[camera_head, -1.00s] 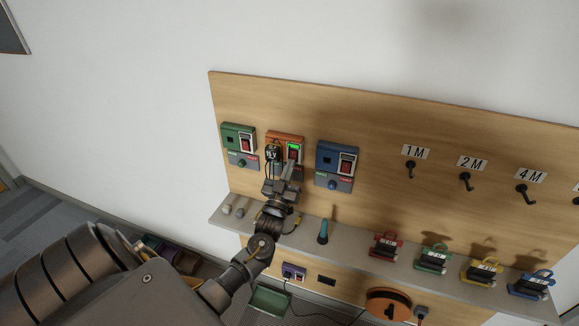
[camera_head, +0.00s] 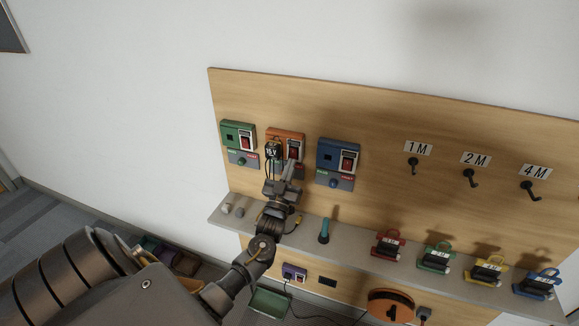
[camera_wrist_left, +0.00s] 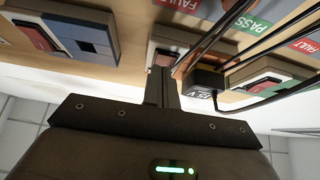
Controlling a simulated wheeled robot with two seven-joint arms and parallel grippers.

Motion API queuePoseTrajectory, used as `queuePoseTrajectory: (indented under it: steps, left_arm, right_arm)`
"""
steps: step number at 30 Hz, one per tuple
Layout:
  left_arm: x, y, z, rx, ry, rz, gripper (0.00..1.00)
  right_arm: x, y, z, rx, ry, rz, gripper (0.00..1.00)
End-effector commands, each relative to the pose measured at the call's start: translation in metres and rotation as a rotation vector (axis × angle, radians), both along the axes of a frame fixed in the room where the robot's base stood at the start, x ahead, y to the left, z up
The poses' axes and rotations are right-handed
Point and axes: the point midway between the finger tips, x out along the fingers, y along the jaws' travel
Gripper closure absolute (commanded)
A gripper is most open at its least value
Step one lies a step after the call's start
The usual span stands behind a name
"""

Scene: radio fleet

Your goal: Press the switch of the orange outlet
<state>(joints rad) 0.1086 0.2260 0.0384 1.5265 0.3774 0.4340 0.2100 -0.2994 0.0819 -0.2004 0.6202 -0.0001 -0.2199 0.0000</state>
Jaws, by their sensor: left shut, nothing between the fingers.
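The orange outlet (camera_head: 272,133) is on the wooden panel between the green outlet (camera_head: 238,131) and the blue outlet (camera_head: 330,150). Its red switch (camera_head: 294,146) is on its right side, with no green light showing. A black plug (camera_head: 273,150) sits in its left part; the plug also shows in the left wrist view (camera_wrist_left: 203,88). My left gripper (camera_head: 291,163) is shut and empty, its tips just below the switch. In the left wrist view its fingers (camera_wrist_left: 161,76) overlap the orange outlet's edge; I cannot tell if they touch. My right gripper is not in view.
A grey shelf (camera_head: 360,246) runs below the outlets, with a teal-handled tool (camera_head: 325,231) and several coloured devices on it. Black hooks (camera_head: 413,166) hang at the right. Dark cables cross beside the gripper in the left wrist view.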

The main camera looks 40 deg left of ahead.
Motion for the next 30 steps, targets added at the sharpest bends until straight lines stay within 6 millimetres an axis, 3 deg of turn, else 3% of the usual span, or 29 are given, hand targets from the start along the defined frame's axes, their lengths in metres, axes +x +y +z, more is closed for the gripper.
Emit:
queuePoseTrajectory:
  steps: [4,6,15,21,30]
  left_arm:
    - [-0.017,-0.014,0.004,-0.003,0.0,-0.007,1.0]
    - [-0.029,-0.017,-0.02,-0.001,0.002,-0.007,1.0]
    - [-0.067,-0.033,-0.058,0.0,0.001,-0.011,1.0]
    - [-0.081,-0.037,-0.068,0.0,0.0,-0.009,1.0]
    - [-0.083,-0.038,-0.068,0.0,-0.001,-0.009,1.0]
  right_arm:
    - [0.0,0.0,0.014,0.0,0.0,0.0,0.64]
    - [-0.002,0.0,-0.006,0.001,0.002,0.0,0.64]
    - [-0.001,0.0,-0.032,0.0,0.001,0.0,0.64]
    - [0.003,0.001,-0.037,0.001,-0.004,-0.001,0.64]
    - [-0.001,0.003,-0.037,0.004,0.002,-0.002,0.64]
